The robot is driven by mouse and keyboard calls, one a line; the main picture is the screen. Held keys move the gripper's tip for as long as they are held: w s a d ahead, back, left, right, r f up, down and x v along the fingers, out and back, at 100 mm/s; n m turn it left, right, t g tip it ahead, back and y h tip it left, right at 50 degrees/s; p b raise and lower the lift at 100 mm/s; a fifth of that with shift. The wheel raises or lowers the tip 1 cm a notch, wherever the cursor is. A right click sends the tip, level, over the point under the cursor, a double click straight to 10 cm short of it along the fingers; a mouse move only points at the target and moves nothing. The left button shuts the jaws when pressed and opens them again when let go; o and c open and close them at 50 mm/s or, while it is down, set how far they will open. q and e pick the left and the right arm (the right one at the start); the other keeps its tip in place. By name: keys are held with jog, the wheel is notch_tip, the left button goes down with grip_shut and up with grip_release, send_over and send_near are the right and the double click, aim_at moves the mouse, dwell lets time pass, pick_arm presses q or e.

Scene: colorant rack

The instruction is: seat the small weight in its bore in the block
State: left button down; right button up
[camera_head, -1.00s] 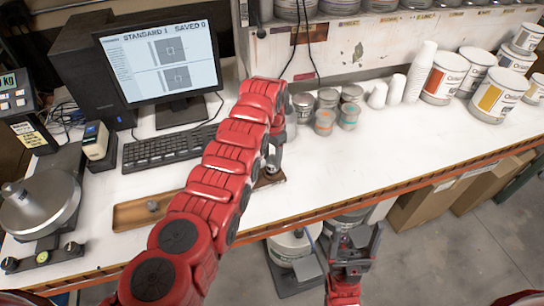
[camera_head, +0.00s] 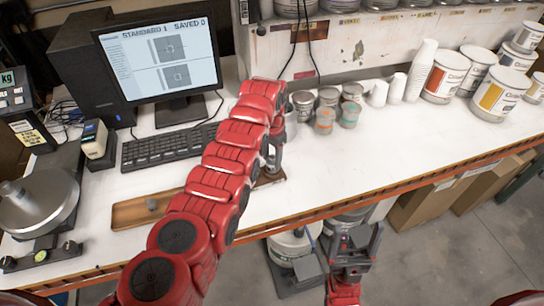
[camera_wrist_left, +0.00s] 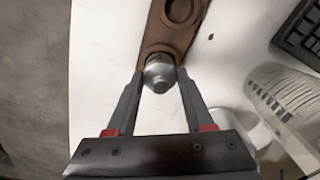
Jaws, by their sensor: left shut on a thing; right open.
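The small weight (camera_wrist_left: 159,76) is a silvery metal piece with a knob, held between the fingertips of my left gripper (camera_wrist_left: 158,84). In the left wrist view it is at the near end of the brown block (camera_wrist_left: 166,38) and covers part of it. I cannot tell whether it is in its bore or just above it. A larger round bore (camera_wrist_left: 181,10) shows empty farther along the block. In the head view my left gripper (camera_head: 272,166) is at the block (camera_head: 268,180), mostly behind my red arm. My right gripper (camera_head: 356,240) is open and empty, in front of the table edge.
Keyboard (camera_head: 150,150), monitor (camera_head: 160,60) and a round scale (camera_head: 40,208) stand at left. Several small cans (camera_head: 326,98) stand behind the block. The table's right front is clear.

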pick_arm(q)
jog(key=shift+f+b, duration=0.6)
jog(key=shift+f, duration=0.3)
jog(key=shift+c, duration=1)
grip_release()
notch_tip(320, 180, up, 11)
jog(key=b, duration=0.4)
jog(key=shift+r, duration=0.15)
notch_tip(320, 180, up, 6)
jog(key=p, duration=0.5)
jog(key=shift+p, duration=0.35)
